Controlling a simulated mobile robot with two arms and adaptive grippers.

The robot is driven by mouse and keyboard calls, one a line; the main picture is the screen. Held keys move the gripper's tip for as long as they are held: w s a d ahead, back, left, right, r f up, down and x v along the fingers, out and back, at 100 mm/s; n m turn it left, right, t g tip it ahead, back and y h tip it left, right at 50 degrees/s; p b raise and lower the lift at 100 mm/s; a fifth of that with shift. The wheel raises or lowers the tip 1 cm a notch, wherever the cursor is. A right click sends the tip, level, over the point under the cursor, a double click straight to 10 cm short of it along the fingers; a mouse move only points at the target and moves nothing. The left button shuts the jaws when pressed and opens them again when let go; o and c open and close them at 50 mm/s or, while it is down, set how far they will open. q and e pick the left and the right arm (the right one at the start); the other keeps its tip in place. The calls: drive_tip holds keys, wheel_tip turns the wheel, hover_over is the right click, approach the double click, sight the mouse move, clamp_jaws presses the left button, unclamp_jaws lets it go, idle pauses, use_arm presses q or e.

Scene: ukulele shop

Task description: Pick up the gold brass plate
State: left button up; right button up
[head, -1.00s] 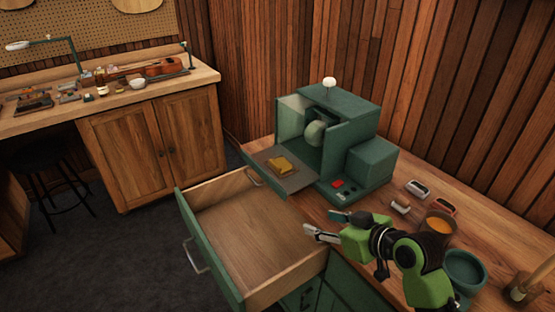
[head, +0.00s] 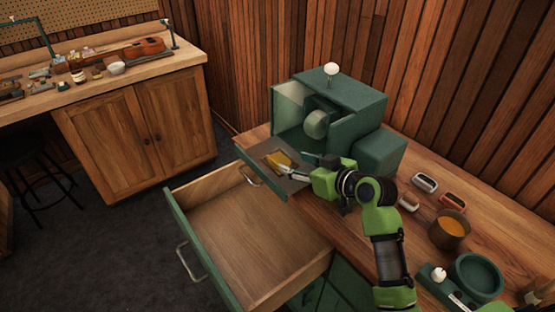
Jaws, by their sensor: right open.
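The gold brass plate (head: 277,158) lies on the grey tray (head: 259,151) that juts from the front of the green machine (head: 345,105). My right gripper (head: 297,164) is open, with its fingers just to the right of the plate, over the tray's right part. One finger tip is very close to the plate; I cannot tell whether it touches. The machine's buttons are hidden behind my right arm. My left gripper is not in view.
Below the machine an empty drawer (head: 235,230) stands wide open. On the bench to the right are an orange-filled cup (head: 450,228), a green bowl (head: 475,276) and small blocks (head: 425,183). A wooden workbench (head: 130,130) with a ukulele stands at the far left.

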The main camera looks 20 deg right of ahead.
sight(287, 160)
drive_tip(key=shift+w+a+f, duration=0.1)
drive_tip(key=shift+w+a, duration=0.05)
drive_tip(key=shift+w, duration=0.2)
drive_tip(key=shift+w+a+f, duration=0.1)
drive_tip(key=shift+w+a, duration=0.05)
drive_tip(key=shift+w, duration=0.25)
drive_tip(key=p+x, duration=0.1)
drive_tip(key=x, duration=0.2)
drive_tip(key=shift+w+a+f+p, duration=0.1)
drive_tip(key=shift+w+p, duration=0.05)
drive_tip(key=shift+p, duration=0.15)
drive_tip(key=shift+w+a+f, duration=0.15)
drive_tip(key=shift+w+f, duration=0.15)
drive_tip(key=shift+w, duration=0.15)
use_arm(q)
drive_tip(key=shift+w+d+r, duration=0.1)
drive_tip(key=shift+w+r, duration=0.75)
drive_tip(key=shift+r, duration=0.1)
use_arm(e)
drive_tip(key=c, duration=1)
